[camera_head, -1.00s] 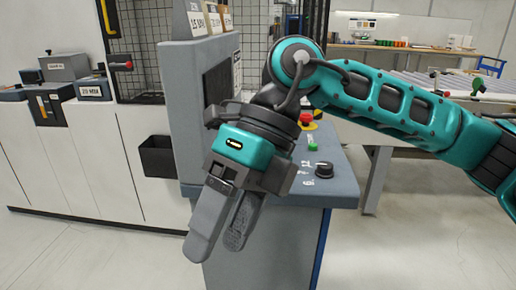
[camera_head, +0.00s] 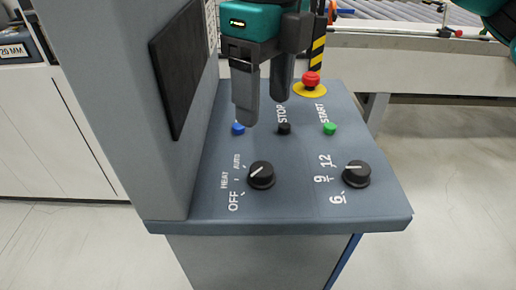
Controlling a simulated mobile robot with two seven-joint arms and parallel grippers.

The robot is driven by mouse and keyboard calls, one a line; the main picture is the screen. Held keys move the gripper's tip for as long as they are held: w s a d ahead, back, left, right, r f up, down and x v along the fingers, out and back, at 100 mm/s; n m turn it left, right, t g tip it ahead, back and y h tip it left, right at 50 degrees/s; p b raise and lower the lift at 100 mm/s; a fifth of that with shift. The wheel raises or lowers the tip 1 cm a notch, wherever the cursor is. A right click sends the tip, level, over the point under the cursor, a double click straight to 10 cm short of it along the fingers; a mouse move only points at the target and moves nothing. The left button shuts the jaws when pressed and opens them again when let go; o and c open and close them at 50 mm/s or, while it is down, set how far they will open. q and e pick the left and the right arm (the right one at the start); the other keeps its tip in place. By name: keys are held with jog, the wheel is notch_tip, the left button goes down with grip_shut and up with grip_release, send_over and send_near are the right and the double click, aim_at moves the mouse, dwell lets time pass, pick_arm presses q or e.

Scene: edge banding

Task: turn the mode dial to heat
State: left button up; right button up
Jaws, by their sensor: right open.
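The mode dial (camera_head: 262,175) is a black round knob on the sloped grey console top, with OFF, HEAT and AUTO printed around its left side. Its white pointer line slants left and slightly down, towards the OFF side; I cannot tell the exact mark. My right gripper (camera_head: 264,108) hangs above the console, behind the dial and apart from it. Its two grey fingers point down, open and empty, over the area of the blue and black buttons. My left gripper is not in view.
A second black knob (camera_head: 356,174) marked 6, 9, 12 sits to the right. Blue (camera_head: 238,129), black (camera_head: 284,128) and green (camera_head: 329,129) buttons line up behind the knobs. A red emergency stop (camera_head: 311,78) stands farther back. A tall grey screen housing (camera_head: 115,100) rises at left.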

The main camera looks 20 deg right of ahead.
aim_at(262, 168)
notch_tip(262, 168, down, 12)
jog(key=shift+s+a+r, duration=0.1)
jog(key=shift+s+r, duration=0.05)
dwell(0.3)
jog(key=c, duration=1.1)
